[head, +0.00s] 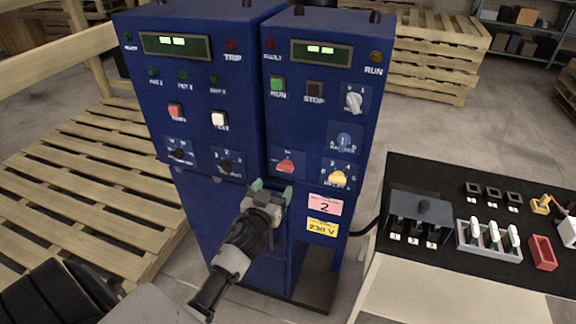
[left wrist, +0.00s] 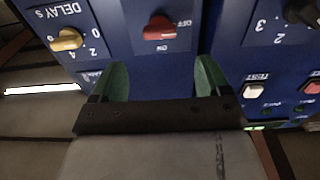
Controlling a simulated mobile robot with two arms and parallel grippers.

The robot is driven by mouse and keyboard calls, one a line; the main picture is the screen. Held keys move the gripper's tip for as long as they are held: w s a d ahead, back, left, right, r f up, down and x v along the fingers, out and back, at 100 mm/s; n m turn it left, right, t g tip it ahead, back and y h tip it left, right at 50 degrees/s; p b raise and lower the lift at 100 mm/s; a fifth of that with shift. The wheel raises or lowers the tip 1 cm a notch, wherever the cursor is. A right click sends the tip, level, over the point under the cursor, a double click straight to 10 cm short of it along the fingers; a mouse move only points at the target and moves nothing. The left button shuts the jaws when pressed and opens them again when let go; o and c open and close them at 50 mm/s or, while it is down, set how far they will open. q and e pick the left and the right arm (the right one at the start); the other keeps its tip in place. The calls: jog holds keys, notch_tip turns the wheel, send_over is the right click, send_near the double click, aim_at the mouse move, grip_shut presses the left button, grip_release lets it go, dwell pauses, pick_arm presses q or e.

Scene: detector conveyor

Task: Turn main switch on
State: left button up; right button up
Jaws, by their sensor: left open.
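The main switch is a red knob (head: 285,166) low on the right-hand blue cabinet (head: 345,115). In the left wrist view the red knob (left wrist: 160,29) lies between the fingers in the picture, beyond their tips. Its handle lies crosswise there, in line with the OFF label; the ON label is to one side. My left gripper (head: 272,189) is open and empty, just below the knob in the head view, with green fingertips apart. In the left wrist view the open gripper (left wrist: 162,78) points at the panel and does not touch the knob. My right gripper is out of view.
A yellow DELAY knob (head: 338,179) sits right of the red knob; a black dial (head: 227,166) is on the left-hand cabinet. A black bench (head: 440,180) with switches and small parts stands right. Wooden pallets (head: 90,170) lie left.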

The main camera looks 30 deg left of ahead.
aim_at(284, 170)
pick_arm(q)
jog(key=x, duration=0.8)
jog(key=shift+w+f+p, duration=0.1)
jog(key=shift+w+p, duration=0.2)
jog(key=shift+w, duration=0.05)
jog(key=c, duration=0.9)
